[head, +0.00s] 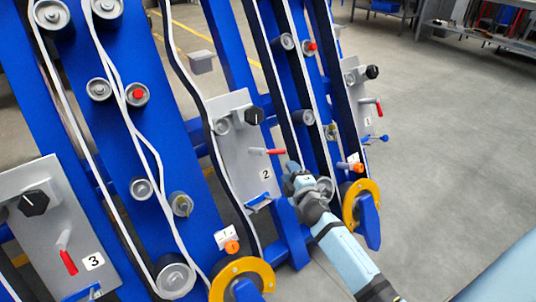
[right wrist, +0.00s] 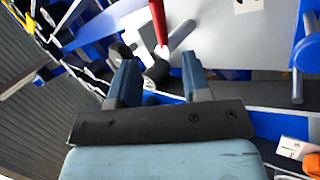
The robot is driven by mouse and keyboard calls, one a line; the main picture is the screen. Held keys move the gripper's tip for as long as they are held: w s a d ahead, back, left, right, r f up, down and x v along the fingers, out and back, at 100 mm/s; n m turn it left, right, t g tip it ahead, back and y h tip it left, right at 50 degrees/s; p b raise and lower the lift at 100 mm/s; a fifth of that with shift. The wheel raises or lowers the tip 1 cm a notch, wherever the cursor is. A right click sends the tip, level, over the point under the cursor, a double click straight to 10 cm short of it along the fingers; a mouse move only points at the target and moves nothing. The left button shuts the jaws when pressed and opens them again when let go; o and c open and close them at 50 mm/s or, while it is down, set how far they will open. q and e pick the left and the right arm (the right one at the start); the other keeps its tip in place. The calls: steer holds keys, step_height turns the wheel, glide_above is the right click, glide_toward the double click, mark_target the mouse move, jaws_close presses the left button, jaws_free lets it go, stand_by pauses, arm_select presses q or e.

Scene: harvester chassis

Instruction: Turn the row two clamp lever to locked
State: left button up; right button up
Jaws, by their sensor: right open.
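The row two clamp lever (head: 275,152) has a red handle and sits on the grey panel (head: 238,140) marked 2. In the head view its red end points right, toward my gripper. The red handle (right wrist: 158,20) also shows in the right wrist view, just beyond the fingertips, with a pale grey stem beside it. My right gripper (head: 290,167) is just right of the lever's red end. Its two fingers stand apart in the right wrist view (right wrist: 158,72). Whether a finger touches the lever cannot be told. My left gripper is out of view.
A black knob (head: 254,116) sits above the lever, and a blue handle (head: 258,203) below it. Panel 3 (head: 35,225) is at the left, and panel 1 (head: 362,95) at the right. Yellow-rimmed wheels (head: 371,185) stand low near my arm. Grey floor (head: 450,150) is clear at the right.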

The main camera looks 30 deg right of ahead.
mark_target(278, 153)
steer(key=w, duration=0.2)
steer(key=w+d+b, duration=0.1)
steer(key=w, duration=0.2)
steer(key=shift+w, duration=0.15)
steer(key=w+b, duration=0.1)
steer(key=w, duration=0.2)
steer(key=w+d+b, duration=0.1)
steer(key=w, duration=0.1)
steer(key=shift+w, duration=0.4)
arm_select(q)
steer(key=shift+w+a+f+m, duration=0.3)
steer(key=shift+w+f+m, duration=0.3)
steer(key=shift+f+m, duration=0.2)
arm_select(e)
steer(key=shift+w+d+r, duration=0.1)
steer(key=shift+w+d, duration=0.05)
steer(key=shift+w, duration=0.5)
steer(key=shift+c, duration=0.4)
jaws_close()
